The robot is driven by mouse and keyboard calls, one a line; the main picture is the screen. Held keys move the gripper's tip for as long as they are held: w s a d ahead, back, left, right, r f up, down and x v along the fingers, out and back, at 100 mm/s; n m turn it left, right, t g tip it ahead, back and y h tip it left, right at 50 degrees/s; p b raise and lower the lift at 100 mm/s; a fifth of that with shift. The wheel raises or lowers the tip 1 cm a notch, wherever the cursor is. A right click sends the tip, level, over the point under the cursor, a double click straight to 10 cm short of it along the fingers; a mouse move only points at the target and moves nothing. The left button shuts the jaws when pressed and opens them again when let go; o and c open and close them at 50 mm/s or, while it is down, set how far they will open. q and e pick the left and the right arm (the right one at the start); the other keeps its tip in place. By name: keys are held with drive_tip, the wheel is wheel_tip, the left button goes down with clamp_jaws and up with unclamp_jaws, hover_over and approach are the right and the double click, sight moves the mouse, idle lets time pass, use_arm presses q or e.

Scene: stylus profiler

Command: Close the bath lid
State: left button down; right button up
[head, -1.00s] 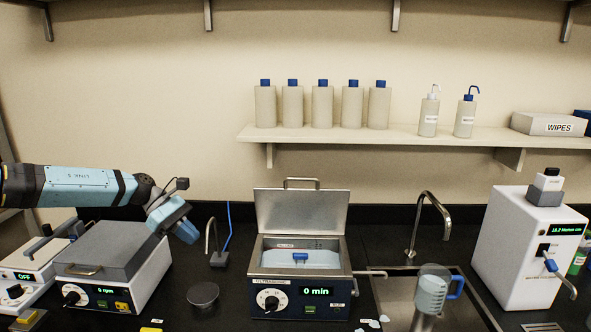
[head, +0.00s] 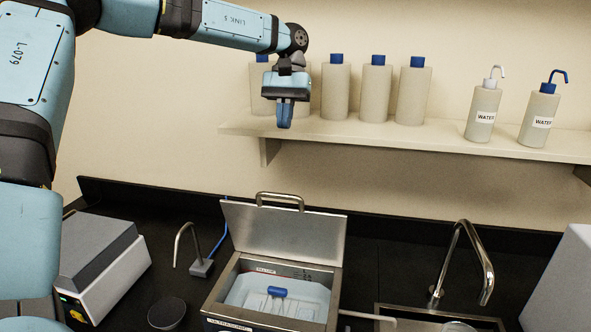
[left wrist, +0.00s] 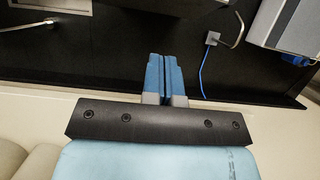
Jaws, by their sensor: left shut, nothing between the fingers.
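The ultrasonic bath (head: 225,290) stands on the black bench in the head view. Its metal lid (head: 285,232) is open, raised and leaning back, with a bar handle (head: 280,200) on its top edge. Inside the bath is a basket with a blue grip (head: 277,291). My left gripper (head: 284,124) is shut and empty, pointing down in front of the bottle shelf, above the raised lid and apart from it. Its shut blue fingers also show in the left wrist view (left wrist: 164,75). My right gripper is not in view.
Several blue-capped bottles (head: 375,90) and two wash bottles (head: 483,110) stand on the wall shelf (head: 350,133), close to my left gripper. A curved tap (head: 485,270) is right of the bath. A small spout (head: 185,240) and a grey-topped device (head: 98,255) are to its left.

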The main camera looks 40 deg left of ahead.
use_arm(q)
drive_tip(key=s+d+f+p, duration=0.1)
drive_tip(key=s+f, duration=0.1)
drive_tip(key=f, duration=0.1)
drive_tip(key=s+d+f+p, duration=0.1)
drive_tip(key=s+f+p, duration=0.1)
drive_tip(key=s+f, duration=0.1)
drive_tip(key=s+d+f+p, duration=0.1)
drive_tip(key=s+f, duration=0.1)
drive_tip(key=f, duration=0.2)
drive_tip(key=shift+s+d+f, duration=0.15)
drive_tip(key=shift+s+f, duration=0.05)
drive_tip(key=shift+f, duration=0.05)
drive_tip(key=shift+w+f, duration=0.1)
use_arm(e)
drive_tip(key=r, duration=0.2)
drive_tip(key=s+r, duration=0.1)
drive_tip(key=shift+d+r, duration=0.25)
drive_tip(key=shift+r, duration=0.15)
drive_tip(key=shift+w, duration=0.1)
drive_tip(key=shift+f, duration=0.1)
